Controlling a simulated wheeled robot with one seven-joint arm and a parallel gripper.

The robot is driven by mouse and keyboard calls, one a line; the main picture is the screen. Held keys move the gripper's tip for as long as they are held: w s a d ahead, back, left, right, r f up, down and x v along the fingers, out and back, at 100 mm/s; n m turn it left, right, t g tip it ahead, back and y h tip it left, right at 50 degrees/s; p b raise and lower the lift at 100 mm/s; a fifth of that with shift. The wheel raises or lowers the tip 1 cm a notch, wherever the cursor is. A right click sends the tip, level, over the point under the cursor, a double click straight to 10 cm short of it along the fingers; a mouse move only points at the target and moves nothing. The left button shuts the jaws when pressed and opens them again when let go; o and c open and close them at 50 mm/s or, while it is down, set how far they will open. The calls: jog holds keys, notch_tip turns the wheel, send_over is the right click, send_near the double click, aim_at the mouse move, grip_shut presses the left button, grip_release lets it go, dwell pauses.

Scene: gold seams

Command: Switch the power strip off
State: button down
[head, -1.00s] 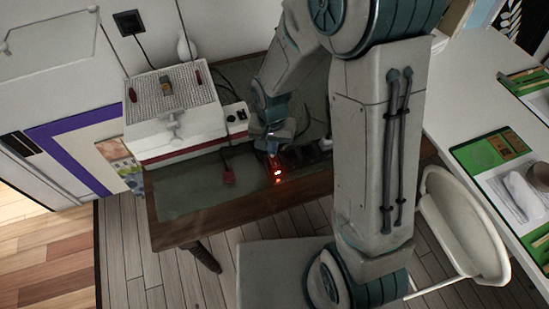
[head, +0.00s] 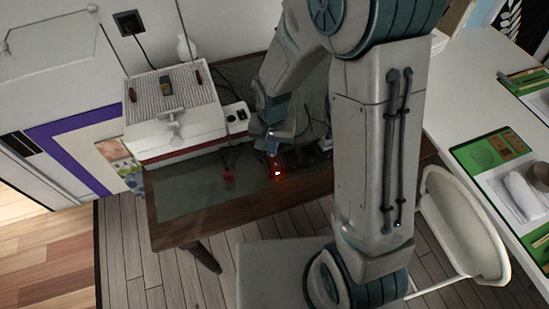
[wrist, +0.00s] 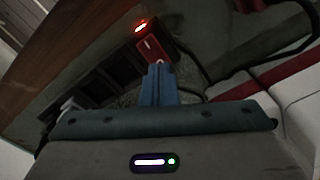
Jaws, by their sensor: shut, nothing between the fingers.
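The power strip (head: 298,158) is a dark bar with a row of sockets on the desk, partly hidden behind my arm in the head view. It also shows in the wrist view (wrist: 92,85). At its near end is a red rocker switch (wrist: 151,47) with a light mark on it. Beyond the switch an orange lamp (wrist: 140,28) glows; the glow also shows in the head view (head: 278,174). My gripper (wrist: 159,66) is shut and empty, its tips at the near edge of the red switch. I cannot tell whether they touch it.
A small red object (head: 228,175) with a dark cable lies on the desk (head: 185,200). A white chair (head: 460,225) and a white table (head: 460,110) are to the right.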

jog(key=shift+f+b, duration=0.85)
jog(key=shift+f, duration=0.15)
jog(key=shift+r, duration=0.2)
jog(key=shift+r+p, duration=2.5)
jog(key=shift+r, duration=0.9)
jog(key=shift+r, duration=0.1)
jog(key=s+d+r+n+t, duration=0.1)
jog(key=s+d+r, duration=0.5)
jog(key=r, duration=0.2)
jog(key=s+d+r+n+t, duration=0.1)
jog(key=s+d+r+t, duration=0.1)
jog(key=s+d+r, duration=0.4)
notch_tip(320, 180, up, 3)
jog(key=shift+s+r+n, duration=0.1)
jog(key=shift+s+n, duration=0.2)
jog(key=shift+n, duration=0.1)
